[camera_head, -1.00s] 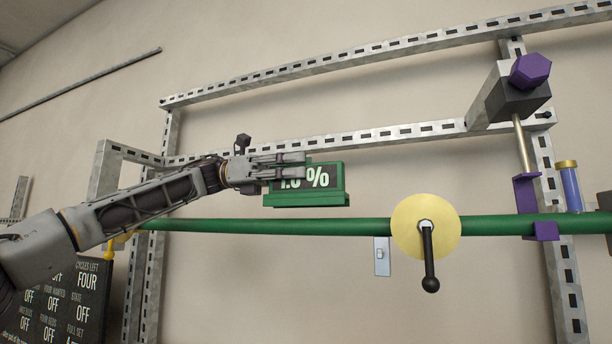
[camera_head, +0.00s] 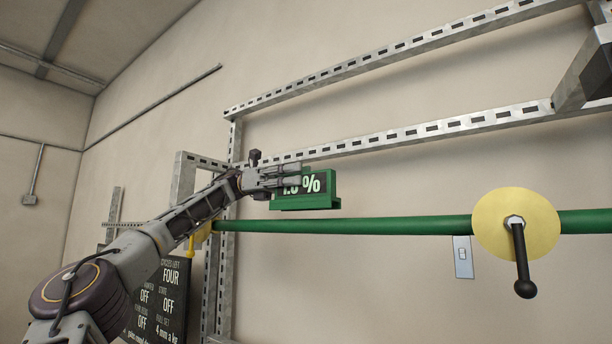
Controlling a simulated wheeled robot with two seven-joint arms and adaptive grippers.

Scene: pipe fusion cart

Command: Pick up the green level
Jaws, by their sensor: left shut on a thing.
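The green level (camera_head: 322,201) is a small green block with a dark display showing white digits and a % sign. My left gripper (camera_head: 296,177) is shut on the green level, with its fingers across the display's upper left, hiding part of the digits. The level is held above the green pipe (camera_head: 390,225), with a gap of wall showing between them. My right gripper is not in view.
A yellow disc (camera_head: 486,228) with a black-handled crank (camera_head: 521,262) sits on the pipe at right. Slotted metal rails (camera_head: 400,132) run behind. A dark status board (camera_head: 172,285) stands lower left. A wall switch (camera_head: 463,258) is below the pipe.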

